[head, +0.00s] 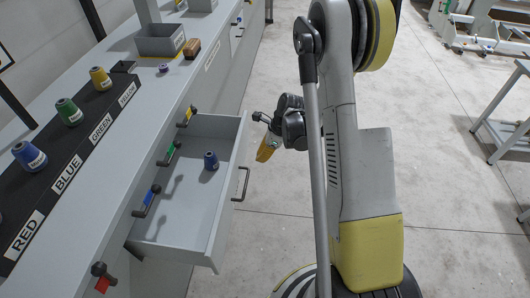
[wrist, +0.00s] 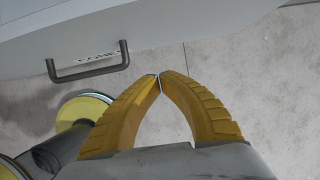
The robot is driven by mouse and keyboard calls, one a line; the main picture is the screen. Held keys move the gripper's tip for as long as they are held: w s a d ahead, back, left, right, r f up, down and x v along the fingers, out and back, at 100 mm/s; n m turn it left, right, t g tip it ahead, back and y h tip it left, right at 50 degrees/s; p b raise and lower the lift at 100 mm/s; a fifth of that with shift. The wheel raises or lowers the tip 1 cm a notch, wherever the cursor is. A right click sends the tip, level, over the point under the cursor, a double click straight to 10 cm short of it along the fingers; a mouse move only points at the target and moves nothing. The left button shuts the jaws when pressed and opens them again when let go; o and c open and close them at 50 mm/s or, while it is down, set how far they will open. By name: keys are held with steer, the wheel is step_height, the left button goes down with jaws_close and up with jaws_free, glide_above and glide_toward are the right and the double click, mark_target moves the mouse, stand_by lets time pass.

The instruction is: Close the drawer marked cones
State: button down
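The drawer (head: 190,205) is pulled out from the grey cabinet in the head view. A dark blue cone (head: 210,161) stands inside it. Its dark bar handle (head: 243,184) is on the front face. In the wrist view the drawer front (wrist: 165,30) crosses the top, with the handle (wrist: 88,75) and a small label (wrist: 97,58) that looks upside down and is partly hidden by the handle. My gripper (head: 262,157) is just right of the drawer front, apart from the handle. Its yellow fingers meet at the tips (wrist: 160,76) with nothing between them.
A grey bin (head: 160,40) and brown block (head: 192,48) stand farther back. Coloured-tagged handles line the cabinet edge. The floor (head: 265,232) right of the drawer is clear.

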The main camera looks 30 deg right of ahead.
steer(key=w+a, duration=0.1)
steer(key=w+a+f+b, duration=0.2)
steer(key=a, duration=0.1)
stand_by(0.4)
